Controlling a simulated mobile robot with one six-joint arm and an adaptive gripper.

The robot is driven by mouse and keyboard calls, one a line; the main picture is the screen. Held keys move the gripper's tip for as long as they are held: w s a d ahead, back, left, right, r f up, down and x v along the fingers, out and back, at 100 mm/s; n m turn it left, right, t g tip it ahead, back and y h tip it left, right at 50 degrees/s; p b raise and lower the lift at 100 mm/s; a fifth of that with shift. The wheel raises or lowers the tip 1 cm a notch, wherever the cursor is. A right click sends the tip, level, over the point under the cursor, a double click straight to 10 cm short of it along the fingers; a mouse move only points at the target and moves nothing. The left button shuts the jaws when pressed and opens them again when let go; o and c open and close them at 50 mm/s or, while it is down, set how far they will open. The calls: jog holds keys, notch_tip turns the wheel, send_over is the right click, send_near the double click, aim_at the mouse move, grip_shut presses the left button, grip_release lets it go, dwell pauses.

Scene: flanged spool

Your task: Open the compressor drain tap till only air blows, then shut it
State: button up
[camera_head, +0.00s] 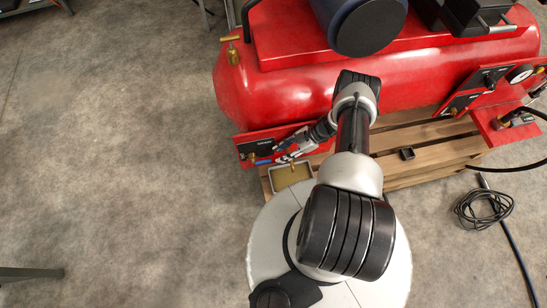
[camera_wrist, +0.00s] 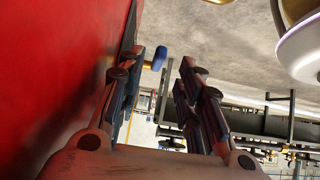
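The red compressor tank (camera_head: 290,100) lies across the head view; its red side also fills the left of the wrist view (camera_wrist: 50,80). The drain tap's blue handle (camera_head: 263,161) shows low at the tank's left end, beside a dark-labelled red plate. In the wrist view the blue handle (camera_wrist: 159,58) appears between the fingers, nearer the left one. My gripper (camera_head: 280,156) is beside the tap, and its fingers (camera_wrist: 162,68) are apart with nothing seen clamped between them. A small tray (camera_head: 275,184) with a yellowish inside sits below. Whether anything flows cannot be told.
The tank stands on a wooden pallet (camera_head: 430,138). A brass valve (camera_head: 231,48) sticks up at the tank's left end. A panel with a gauge (camera_head: 520,74) is at the right. A coiled black cable (camera_head: 484,208) lies on the floor.

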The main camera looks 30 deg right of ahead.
jog(key=v, duration=0.5)
dwell(0.5)
